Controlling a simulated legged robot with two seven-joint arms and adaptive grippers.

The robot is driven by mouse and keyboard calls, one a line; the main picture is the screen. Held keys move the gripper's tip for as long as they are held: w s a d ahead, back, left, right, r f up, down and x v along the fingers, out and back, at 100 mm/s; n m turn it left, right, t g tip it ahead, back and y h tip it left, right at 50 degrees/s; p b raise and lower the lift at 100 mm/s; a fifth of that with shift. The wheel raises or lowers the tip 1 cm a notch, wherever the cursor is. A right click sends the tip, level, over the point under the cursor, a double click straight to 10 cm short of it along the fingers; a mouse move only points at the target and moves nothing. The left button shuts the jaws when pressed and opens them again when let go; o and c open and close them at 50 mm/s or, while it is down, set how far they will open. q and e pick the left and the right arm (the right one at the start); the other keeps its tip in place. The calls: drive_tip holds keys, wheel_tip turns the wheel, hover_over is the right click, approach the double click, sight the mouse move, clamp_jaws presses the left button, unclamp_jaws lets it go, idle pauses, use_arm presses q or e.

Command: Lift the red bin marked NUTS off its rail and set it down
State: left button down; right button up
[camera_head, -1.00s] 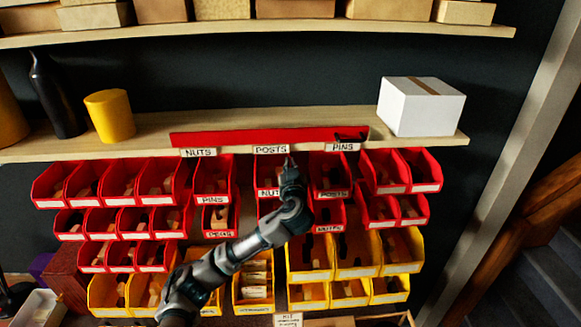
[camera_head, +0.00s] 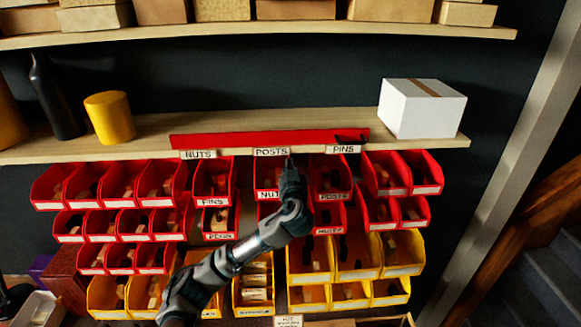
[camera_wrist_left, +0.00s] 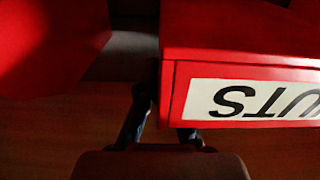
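The red bin marked NUTS (camera_head: 265,182) hangs in the upper row, below the shelf tag POSTS; its right side is hidden behind my left gripper (camera_head: 290,168). In the left wrist view the bin (camera_wrist_left: 235,45) fills the upper right, its white label upside down and cut off by the frame edge. My left gripper's dark fingers (camera_wrist_left: 162,120) are at the bin's lower left corner; contact and finger opening are unclear. The red bins PINS (camera_head: 212,182) and POSTS (camera_head: 333,180) hang on either side. My right gripper is not in view.
The wooden shelf (camera_head: 300,146) above carries a long red strip (camera_head: 260,138), a white box (camera_head: 422,107), a yellow cylinder (camera_head: 110,117) and a black bottle (camera_head: 55,97). More red bins and yellow bins (camera_head: 405,252) crowd around and below my arm.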

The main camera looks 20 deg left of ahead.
use_arm(q)
drive_tip(key=shift+s+d, duration=0.2)
drive_tip(key=shift+s, duration=0.15)
drive_tip(key=shift+b+v, duration=0.45)
drive_tip(key=shift+v, duration=0.55)
idle(0.6)
drive_tip(key=shift+s+d, duration=0.2)
drive_tip(key=shift+s, duration=0.2)
drive_tip(key=b+v, duration=0.1)
drive_tip(key=v, duration=1.5)
idle(0.7)
drive_tip(key=shift+f, duration=0.1)
idle(0.3)
